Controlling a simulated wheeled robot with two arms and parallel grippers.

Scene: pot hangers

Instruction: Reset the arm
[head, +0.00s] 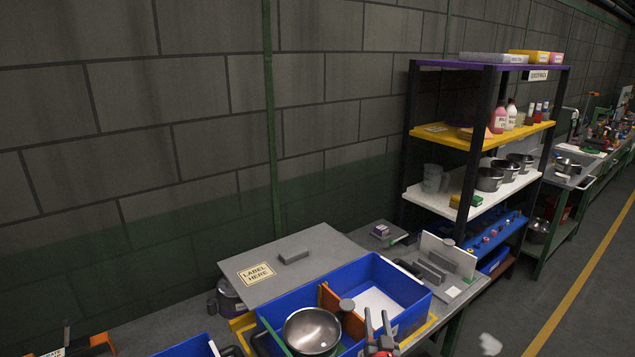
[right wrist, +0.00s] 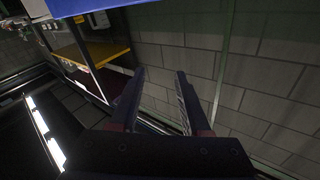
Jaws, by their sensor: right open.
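My right gripper (head: 377,318) shows at the bottom of the head view, its two fingers pointing up and apart. It stands at the front right side of the blue bin (head: 411,305). In the right wrist view the same gripper (right wrist: 160,73) is open, with nothing between its fingers and the block wall behind. A metal pot (head: 311,330) sits in the blue bin, left of the gripper and apart from it. My left gripper is not in view.
A grey board marked "LABEL HERE" (head: 310,250) lies behind the bin. A shelf unit (head: 480,132) with bottles and pots stands to the right, and a workbench (head: 590,175) beyond it. Floor by the yellow line (head: 580,280) is clear.

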